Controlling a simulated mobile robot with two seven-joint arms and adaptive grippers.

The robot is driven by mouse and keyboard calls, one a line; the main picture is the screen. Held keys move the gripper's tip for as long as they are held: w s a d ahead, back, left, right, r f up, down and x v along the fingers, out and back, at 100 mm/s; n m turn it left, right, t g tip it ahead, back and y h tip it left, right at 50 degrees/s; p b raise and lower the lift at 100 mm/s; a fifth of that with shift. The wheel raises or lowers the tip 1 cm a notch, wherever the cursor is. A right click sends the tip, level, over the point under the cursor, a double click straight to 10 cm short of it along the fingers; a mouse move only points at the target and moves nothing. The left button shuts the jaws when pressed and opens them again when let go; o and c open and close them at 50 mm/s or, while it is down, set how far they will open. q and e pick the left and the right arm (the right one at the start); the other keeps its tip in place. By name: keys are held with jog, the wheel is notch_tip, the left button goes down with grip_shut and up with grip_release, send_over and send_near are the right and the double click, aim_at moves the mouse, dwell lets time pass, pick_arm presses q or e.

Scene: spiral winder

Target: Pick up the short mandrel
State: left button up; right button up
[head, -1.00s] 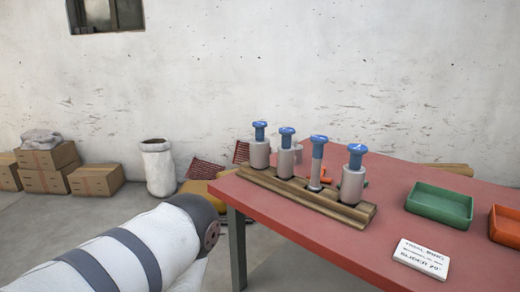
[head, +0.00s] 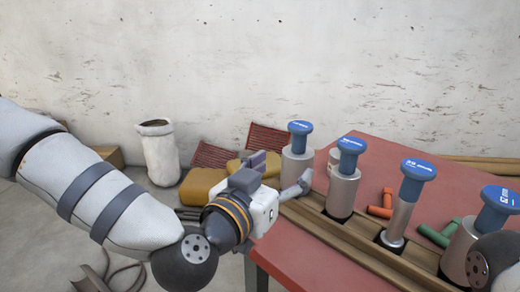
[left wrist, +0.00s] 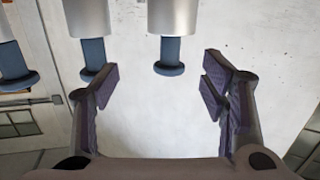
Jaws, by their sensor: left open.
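Several grey mandrels with blue caps stand upright in a wooden rack (head: 350,238). They are the leftmost (head: 297,165), the second (head: 342,192), a thin third one (head: 397,222) and a partly hidden right one (head: 462,248). I cannot tell which one is the short mandrel. My left gripper (head: 280,176) is open and empty, just left of the leftmost mandrel. In the left wrist view, where the mandrels hang upside down, one blue cap (left wrist: 168,55) shows between the spread fingers (left wrist: 160,85), not gripped. My right gripper is not in view.
The rack stands along the edge of a red table (head: 375,155). Orange (head: 381,207) and green (head: 437,234) pieces lie behind it. A white sack (head: 157,155) and a yellow item (head: 203,187) are on the floor at left. A rounded dark part covers the lower right corner.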

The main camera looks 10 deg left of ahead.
aim_at(295, 134)
pick_arm(q)
jog(key=shift+t, duration=0.5)
jog(key=r+x, duration=0.1)
jog(key=x, duration=0.3)
jog(key=a+b+x, duration=0.1)
jog(key=x, duration=0.3)
jog(key=r+x, duration=0.1)
jog(key=x, duration=0.3)
jog(key=shift+w+r, duration=0.3)
jog(key=shift+w, duration=0.3)
jog(key=shift+r, duration=0.1)
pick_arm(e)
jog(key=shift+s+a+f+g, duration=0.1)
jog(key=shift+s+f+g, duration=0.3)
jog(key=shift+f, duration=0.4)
pick_arm(q)
grip_shut()
